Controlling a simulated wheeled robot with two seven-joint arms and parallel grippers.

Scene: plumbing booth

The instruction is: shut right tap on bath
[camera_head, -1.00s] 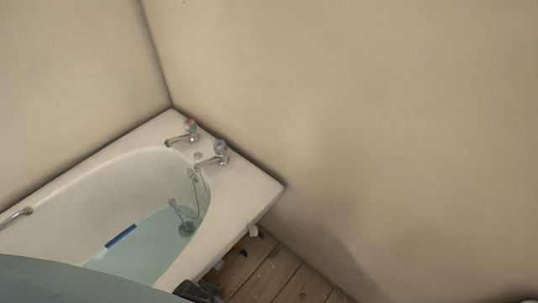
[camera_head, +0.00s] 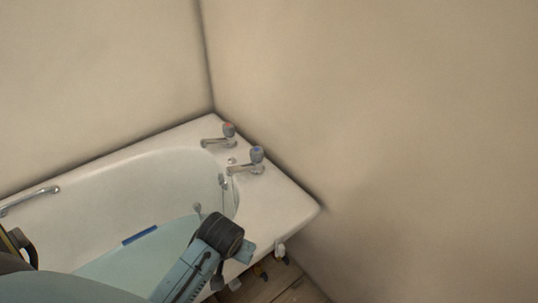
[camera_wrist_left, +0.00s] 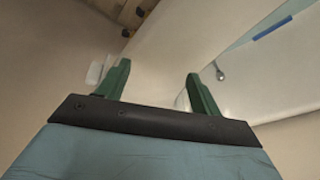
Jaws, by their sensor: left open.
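The right tap (camera_head: 257,155) has a grey knob with a blue mark and a chrome spout over the bath. The left tap (camera_head: 228,130) has a red mark. Both stand on the corner end of the white bath (camera_head: 290,205). I cannot tell whether water runs from either spout. My left gripper (camera_wrist_left: 158,72) shows in the left wrist view with two green fingers apart and nothing between them. The bath's rim and inside show beyond them; no tap is clear there. In the head view one of my arms covers part of the bath, and no fingers show clearly.
Walls meet close behind the tap end. Water (camera_head: 130,255) lies in the bath, with a blue strip (camera_head: 140,235) at its edge. A chrome grab handle (camera_head: 30,200) is on the left rim. Wooden floor (camera_head: 295,290) with small items lies beside the bath.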

